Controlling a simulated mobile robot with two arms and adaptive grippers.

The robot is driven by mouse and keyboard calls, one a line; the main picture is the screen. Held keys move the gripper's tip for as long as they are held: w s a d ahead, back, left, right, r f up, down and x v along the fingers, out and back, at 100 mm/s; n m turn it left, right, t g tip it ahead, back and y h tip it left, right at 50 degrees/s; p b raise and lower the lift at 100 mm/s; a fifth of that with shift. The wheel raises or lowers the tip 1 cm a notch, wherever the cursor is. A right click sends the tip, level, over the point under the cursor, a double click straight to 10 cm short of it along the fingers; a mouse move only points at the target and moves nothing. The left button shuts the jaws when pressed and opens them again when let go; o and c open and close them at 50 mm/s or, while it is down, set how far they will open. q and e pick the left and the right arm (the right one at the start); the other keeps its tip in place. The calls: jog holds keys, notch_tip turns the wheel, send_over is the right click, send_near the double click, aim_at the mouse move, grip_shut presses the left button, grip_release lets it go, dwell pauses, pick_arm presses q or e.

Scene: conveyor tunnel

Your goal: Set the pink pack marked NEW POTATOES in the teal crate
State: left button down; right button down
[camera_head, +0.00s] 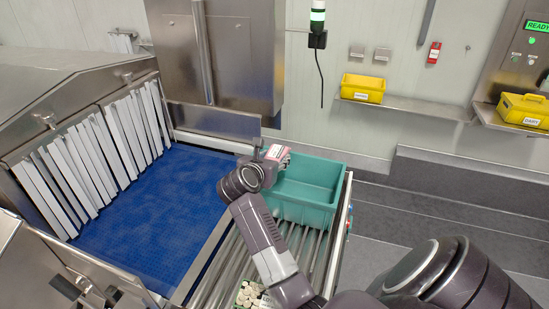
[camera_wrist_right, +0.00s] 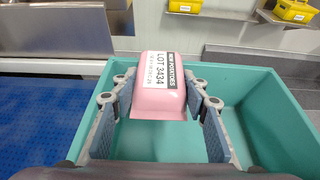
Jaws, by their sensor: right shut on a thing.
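The pink pack (camera_head: 277,152) is in my right gripper (camera_head: 275,158), by the back left part of the teal crate (camera_head: 308,212). In the right wrist view the pack (camera_wrist_right: 158,102) sits between the two fingers of the gripper (camera_wrist_right: 160,80). Its white label reads NEW POTATOES and LOT 3434. The gripper is shut on it, and the crate (camera_wrist_right: 268,122) lies around and below it. The crate's visible inside looks empty. The pack's underside is hidden, so its height over the crate floor is unclear. My left gripper is not in view.
The crate stands on a roller track (camera_head: 226,272) beside the blue belt (camera_head: 150,218). Another labelled pack (camera_head: 245,296) lies on the rollers at the bottom. The tunnel with strip curtains (camera_head: 90,150) is at left. Yellow bins (camera_head: 362,88) sit on wall shelves.

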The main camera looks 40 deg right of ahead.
jog(key=shift+f, duration=0.35)
jog(key=c, duration=1.1)
grip_release()
jog(key=shift+c, duration=0.2)
jog(key=shift+r, duration=0.1)
